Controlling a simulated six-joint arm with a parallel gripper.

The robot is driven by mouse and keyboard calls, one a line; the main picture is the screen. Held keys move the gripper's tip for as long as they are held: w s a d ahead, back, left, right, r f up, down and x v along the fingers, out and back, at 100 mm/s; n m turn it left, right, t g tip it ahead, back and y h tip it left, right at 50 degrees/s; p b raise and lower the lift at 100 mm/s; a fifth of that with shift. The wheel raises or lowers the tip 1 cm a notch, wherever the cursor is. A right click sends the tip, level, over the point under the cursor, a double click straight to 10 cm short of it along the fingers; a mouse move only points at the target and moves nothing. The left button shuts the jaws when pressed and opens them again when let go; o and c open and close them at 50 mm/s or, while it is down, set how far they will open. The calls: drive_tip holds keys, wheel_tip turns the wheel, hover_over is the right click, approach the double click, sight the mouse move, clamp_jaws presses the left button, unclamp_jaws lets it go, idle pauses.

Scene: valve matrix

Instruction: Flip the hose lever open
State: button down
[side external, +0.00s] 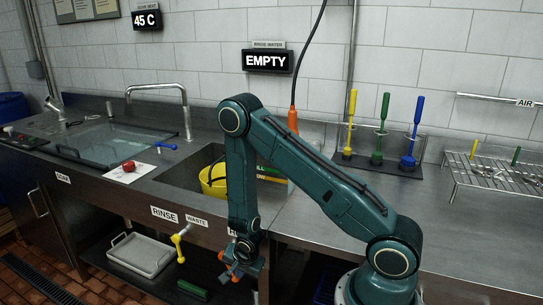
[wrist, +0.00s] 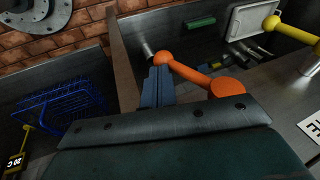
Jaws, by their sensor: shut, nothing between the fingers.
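An orange lever (wrist: 190,75), a bar with a round knob at each end, sits on the front panel below the counter in the wrist view. I take it as the hose lever, but its label is not readable. My gripper (wrist: 157,75) is shut and empty. Its fingertips are beside the knob at the lever's upper left end, close to it; whether they touch I cannot tell. In the side external view my gripper (side external: 234,273) is low in front of the counter, with a bit of orange showing there. My arm hides most of the lever.
A grey tray (side external: 141,254) lies on the lower shelf. A blue wire rack (wrist: 65,105) is in the wrist view. The sink holds a yellow bucket (side external: 212,181). A display (side external: 267,61) reads EMPTY.

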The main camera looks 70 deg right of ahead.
drive_tip(key=shift+w+f+t, duration=0.6)
drive_tip(key=shift+w+f, duration=0.1)
drive_tip(key=shift+f, duration=0.25)
drive_tip(key=shift+s, duration=0.1)
idle(0.4)
drive_tip(key=shift+s+a+r, duration=0.15)
drive_tip(key=shift+a+r, duration=0.05)
drive_tip(key=shift+r, duration=0.7)
drive_tip(key=v, duration=1.2)
drive_tip(key=shift+r, duration=0.15)
